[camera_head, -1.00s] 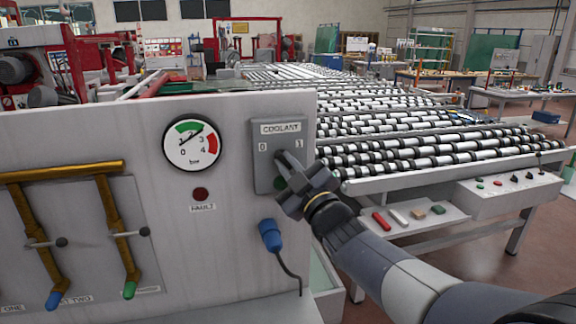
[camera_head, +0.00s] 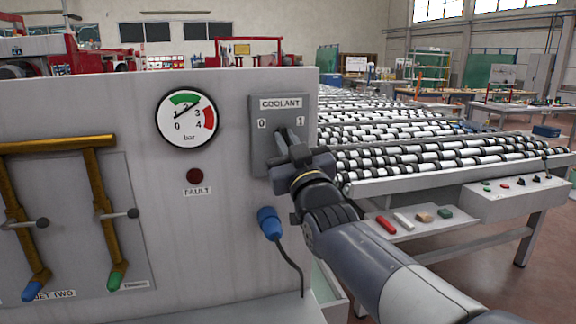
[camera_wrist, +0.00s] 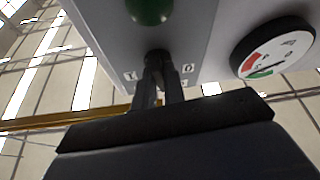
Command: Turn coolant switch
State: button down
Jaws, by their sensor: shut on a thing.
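The coolant switch is on a grey box (camera_head: 258,155) labelled COOLANT, with 0 on the left and 1 on the right, fixed to the pale machine panel. My gripper (camera_head: 288,142) reaches it from the lower right, and its fingers cover most of the knob in the head view. In the wrist view the dark knob (camera_wrist: 156,57) shows between my fingertips (camera_wrist: 158,75), which are shut on it. The 1 and 0 marks lie on either side of it. Which mark the knob points at cannot be told. A green lamp (camera_wrist: 150,8) is on the same box.
A pressure gauge (camera_head: 188,118) reads between 2 and 3 bar, left of the box. Below it is a dark red FAULT lamp (camera_head: 195,176). A blue plug (camera_head: 270,222) with a cable hangs under the box. A roller conveyor (camera_head: 440,165) stands to the right.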

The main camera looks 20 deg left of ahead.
jog(key=shift+s+a+r+m+t+h+p, duration=0.1)
jog(key=shift+m+t+h+p, duration=0.75)
jog(key=shift+m, duration=1.6)
jog(key=shift+s+a+f+m+t+h+p, duration=0.1)
jog(key=shift+m+t+h, duration=0.25)
jog(key=shift+m+h, duration=1.55)
jog(key=shift+a+r+m+t+h+p, duration=0.1)
jog(key=shift+m+t+h+p, duration=0.45)
jog(key=shift+m, duration=2.4)
jog(key=shift+d, duration=0.1)
jog(key=c, duration=1.5)
grip_release()
jog(key=b+v, duration=0.2)
jog(key=v, duration=0.9)
